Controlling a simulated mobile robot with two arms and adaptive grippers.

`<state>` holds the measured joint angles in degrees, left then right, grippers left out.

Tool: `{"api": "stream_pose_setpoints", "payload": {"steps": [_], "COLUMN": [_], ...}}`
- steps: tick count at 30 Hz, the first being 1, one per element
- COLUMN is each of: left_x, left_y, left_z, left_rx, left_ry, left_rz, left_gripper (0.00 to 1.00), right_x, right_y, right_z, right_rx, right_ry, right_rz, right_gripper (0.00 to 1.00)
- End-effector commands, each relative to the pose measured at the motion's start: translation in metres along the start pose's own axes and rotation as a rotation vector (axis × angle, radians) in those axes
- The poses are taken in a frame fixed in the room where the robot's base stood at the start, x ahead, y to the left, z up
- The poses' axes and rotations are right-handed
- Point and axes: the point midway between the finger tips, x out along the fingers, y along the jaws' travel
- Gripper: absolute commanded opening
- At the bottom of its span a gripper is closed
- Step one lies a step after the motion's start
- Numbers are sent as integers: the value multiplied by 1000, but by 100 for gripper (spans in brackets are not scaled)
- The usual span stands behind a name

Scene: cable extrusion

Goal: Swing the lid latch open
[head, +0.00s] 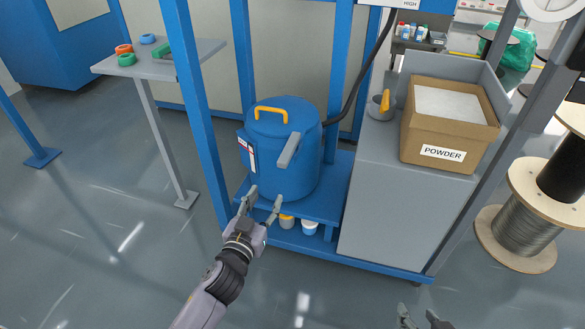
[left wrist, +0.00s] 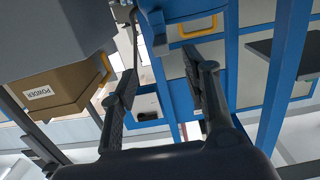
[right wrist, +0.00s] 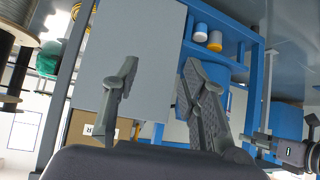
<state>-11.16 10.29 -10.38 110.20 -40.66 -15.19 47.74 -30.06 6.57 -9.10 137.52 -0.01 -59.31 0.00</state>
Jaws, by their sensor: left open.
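A blue drum (head: 278,165) stands upright on the lower shelf of a blue frame. Its lid carries a yellow handle (head: 271,112). The latch, a grey bar (head: 289,150), sits at the drum's front rim and slants up to the right. My left gripper (head: 265,198) is in front of the drum, below the latch and apart from it. Its fingers are spread and empty, as in the left wrist view (left wrist: 160,85). My right gripper (head: 420,317) is at the bottom edge, away from the drum; its fingers stand apart and empty in the right wrist view (right wrist: 158,82).
A grey cabinet (head: 385,220) stands right of the drum, with a powder box (head: 448,125) and a yellow-handled scoop (head: 384,103) on top. A blue post (head: 203,130) rises at the left. Small cups (head: 309,227) are under the shelf. The floor in front is clear.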

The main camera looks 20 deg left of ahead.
Motion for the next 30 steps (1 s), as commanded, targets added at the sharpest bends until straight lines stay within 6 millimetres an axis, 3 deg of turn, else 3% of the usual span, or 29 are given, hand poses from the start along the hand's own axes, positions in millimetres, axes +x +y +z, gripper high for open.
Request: {"api": "stream_pose_setpoints", "payload": {"steps": [5,11,20,30], "left_x": [1,22,80,144], "left_y": [0,0,0,0], "left_z": [-18,-20,-22,-25], "left_rx": [-8,-7,-6,-6], "left_ry": [54,55,55,53], "left_rz": [1,1,1,0], "left_gripper": [43,43,43,43], "right_x": [-11,-10,-8,-18], "right_y": [0,-1,-6,-13], "right_z": [-8,-18,-49,-101], "right_rx": [0,-1,-2,-2], "right_ry": [31,73,233,502], "right_rz": [0,-2,-12,-28], "right_gripper": [40,40,40,40]}}
